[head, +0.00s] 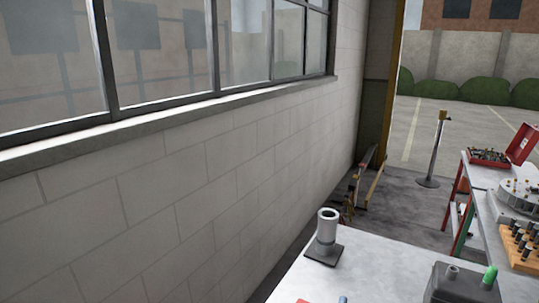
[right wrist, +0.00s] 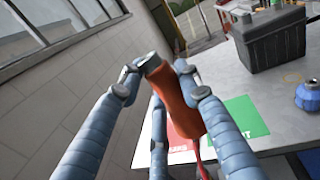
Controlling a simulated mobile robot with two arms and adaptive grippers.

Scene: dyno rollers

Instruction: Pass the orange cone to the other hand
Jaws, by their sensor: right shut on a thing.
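The orange cone (right wrist: 180,102) is in the right wrist view, with a grey end at its upper left. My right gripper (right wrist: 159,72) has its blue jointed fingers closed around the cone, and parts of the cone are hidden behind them. The cone is tilted and appears in front of the table's near edge; its height above the table is hard to judge. Neither gripper nor the cone shows in the head view. My left gripper is not seen in either view.
A pale table (head: 367,262) bears a grey cylinder on a dark base (head: 327,235) and a dark box (head: 459,286). Green (right wrist: 240,119) and red (right wrist: 181,137) patches and a blue round object (right wrist: 309,95) lie on it. A block wall (head: 170,195) stands at left.

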